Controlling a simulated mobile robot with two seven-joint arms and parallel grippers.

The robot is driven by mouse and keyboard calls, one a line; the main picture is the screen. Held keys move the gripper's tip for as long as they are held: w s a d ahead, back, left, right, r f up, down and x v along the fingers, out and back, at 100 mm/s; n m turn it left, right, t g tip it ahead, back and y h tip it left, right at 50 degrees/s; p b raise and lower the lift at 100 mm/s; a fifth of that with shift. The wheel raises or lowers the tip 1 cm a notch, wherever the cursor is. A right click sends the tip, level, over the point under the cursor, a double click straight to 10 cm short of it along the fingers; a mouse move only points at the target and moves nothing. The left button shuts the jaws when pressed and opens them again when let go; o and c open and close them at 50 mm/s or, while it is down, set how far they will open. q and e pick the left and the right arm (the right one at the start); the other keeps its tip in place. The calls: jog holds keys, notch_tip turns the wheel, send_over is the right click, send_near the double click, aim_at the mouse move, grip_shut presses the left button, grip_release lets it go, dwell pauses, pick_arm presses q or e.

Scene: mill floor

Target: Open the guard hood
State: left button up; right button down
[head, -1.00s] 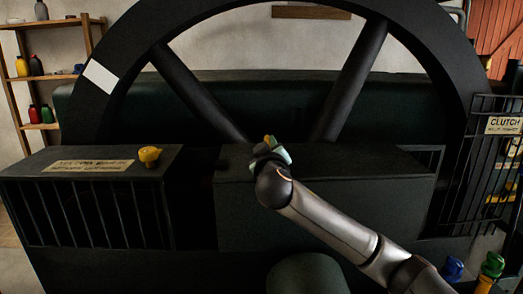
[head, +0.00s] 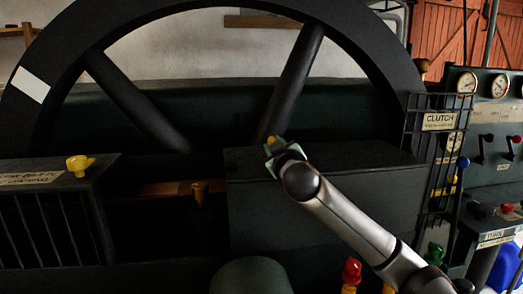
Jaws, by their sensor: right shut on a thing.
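The guard hood (head: 325,215) is a long dark box in front of the big flywheel (head: 48,65). My right gripper (head: 271,146) is shut on the small yellow knob (head: 271,139) on top of the hood near its left end; the fingers hide most of the knob. A wide gap lies between the hood's left end and the fixed guard at left. Inside it a brass-coloured peg (head: 199,192) and a brown strip (head: 160,189) show. My left gripper is not in view.
The barred guard (head: 55,215) at left carries another yellow knob (head: 79,165). The black CLUTCH cage (head: 437,150) stands at the hood's right end. A gauge and lever panel (head: 490,130) is farther right. Red (head: 351,270) and green (head: 434,253) handles stand low in front.

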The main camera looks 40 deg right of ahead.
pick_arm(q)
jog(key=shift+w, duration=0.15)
pick_arm(e)
jog(key=shift+s+d+r, duration=0.15)
jog(key=shift+s+d, duration=0.05)
jog(key=shift+d, duration=0.05)
jog(key=c, duration=0.8)
grip_release()
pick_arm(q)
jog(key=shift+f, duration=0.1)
pick_arm(e)
jog(key=shift+o, duration=0.2)
jog(key=shift+s+a+f, duration=0.2)
jog(key=shift+s+a, duration=0.15)
jog(key=shift+s, duration=0.1)
jog(key=b+v, duration=0.1)
jog(key=v, duration=0.5)
jog(key=shift+b, duration=0.35)
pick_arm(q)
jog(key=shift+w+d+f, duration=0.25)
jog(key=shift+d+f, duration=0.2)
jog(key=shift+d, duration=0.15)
pick_arm(e)
jog(key=v, duration=0.5)
jog(key=shift+s+a, duration=0.1)
jog(key=shift+s, duration=0.1)
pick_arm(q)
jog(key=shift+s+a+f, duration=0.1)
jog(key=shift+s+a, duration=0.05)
